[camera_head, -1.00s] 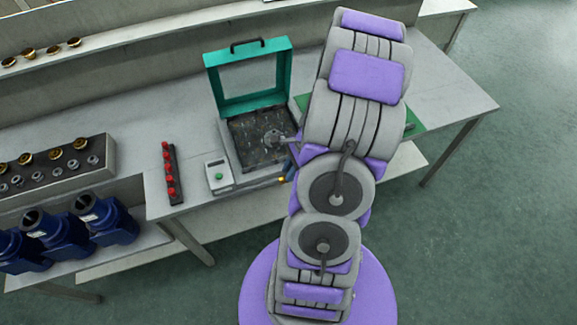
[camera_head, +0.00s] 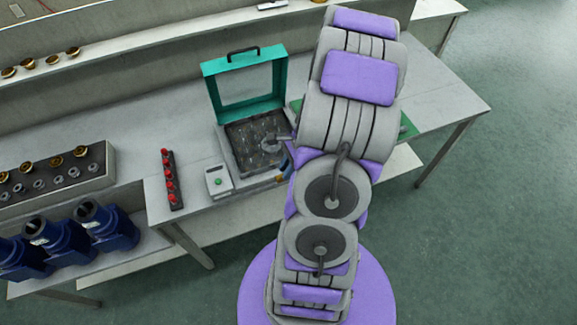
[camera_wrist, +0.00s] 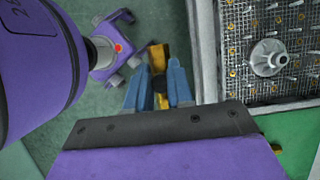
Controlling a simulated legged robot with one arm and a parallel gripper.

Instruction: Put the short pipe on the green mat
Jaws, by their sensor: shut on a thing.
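My gripper (camera_wrist: 158,92) shows in the wrist view with two blue fingers shut on a narrow brass-coloured piece, which I take to be the short pipe (camera_wrist: 157,62). The fingers hide part of it. In the head view a small bit of brass (camera_head: 279,178) and blue shows at the front right corner of the open case; my arm hides the rest. The green mat (camera_head: 407,127) lies on the bench right of the case, mostly behind my arm. A bright green area at the lower right of the wrist view (camera_wrist: 297,128) seems to be the mat.
The case (camera_head: 247,158) has a raised teal lid (camera_head: 208,88) and a metal part (camera_head: 270,142) inside. A grey box with a green button (camera_head: 218,181) and a red-knobbed strip (camera_head: 169,180) stand to its left. Blue housings (camera_head: 108,225) sit at the far left.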

